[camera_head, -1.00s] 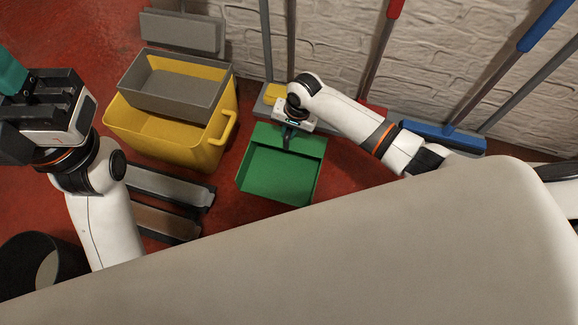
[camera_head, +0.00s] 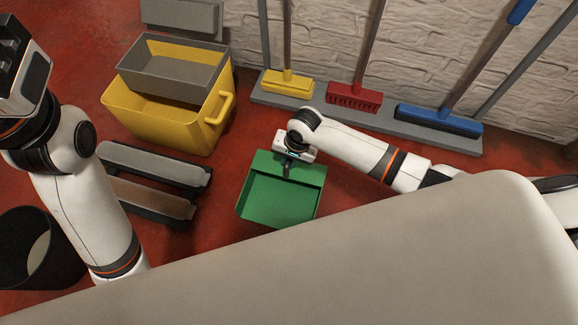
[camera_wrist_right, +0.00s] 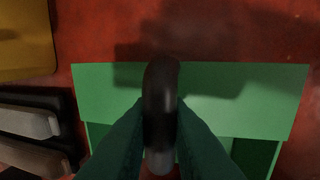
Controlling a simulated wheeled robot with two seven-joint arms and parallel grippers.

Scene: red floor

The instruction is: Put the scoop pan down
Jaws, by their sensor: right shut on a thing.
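The green scoop pan (camera_head: 282,200) is in the middle of the head view, open side toward me, over the red floor. Whether its base touches the floor cannot be told. My right gripper (camera_head: 288,162) is at its back edge, shut on its dark handle. In the right wrist view the dark handle (camera_wrist_right: 160,95) stands between my two green fingers, with the green pan (camera_wrist_right: 245,95) behind. My left gripper's body (camera_head: 18,75) is at the upper left of the head view, away from the pan; its fingers are out of frame.
A yellow bucket (camera_head: 160,125) with a grey insert (camera_head: 172,72) stands left of the pan. A low dark rack with two pads (camera_head: 150,165) and a black bin (camera_head: 38,250) are nearer. A grey rail (camera_head: 380,127) with yellow, red and blue brooms runs along the wall. Red floor is clear around the pan.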

